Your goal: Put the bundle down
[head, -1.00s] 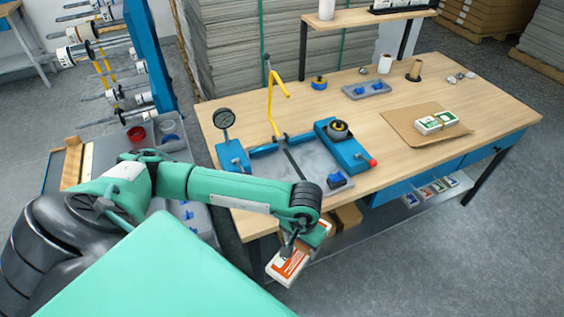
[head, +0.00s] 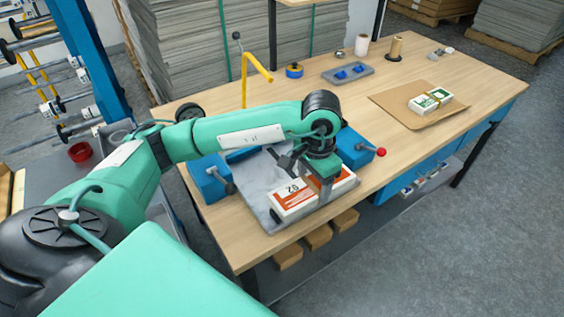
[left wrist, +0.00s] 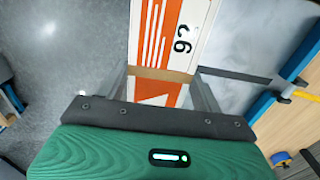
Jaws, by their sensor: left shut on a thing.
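The bundle (head: 291,198) is a white block with orange print and a dark number on its top. My left gripper (head: 325,182) is shut on it near its right end. In the head view it is over the front edge of the grey plate of the blue press (head: 252,172) on the table. I cannot tell whether it touches the plate. In the left wrist view the bundle (left wrist: 170,40) lies between the two fingers (left wrist: 165,88), with a brown band across it. My right gripper is not in view.
A second bundle with green print (head: 431,100) lies on a brown sheet (head: 407,115) at the right of the wooden table (head: 330,100). A grey tray with blue pieces (head: 348,73) and spools stand at the back. A yellow hooked bar (head: 257,68) rises behind the plate.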

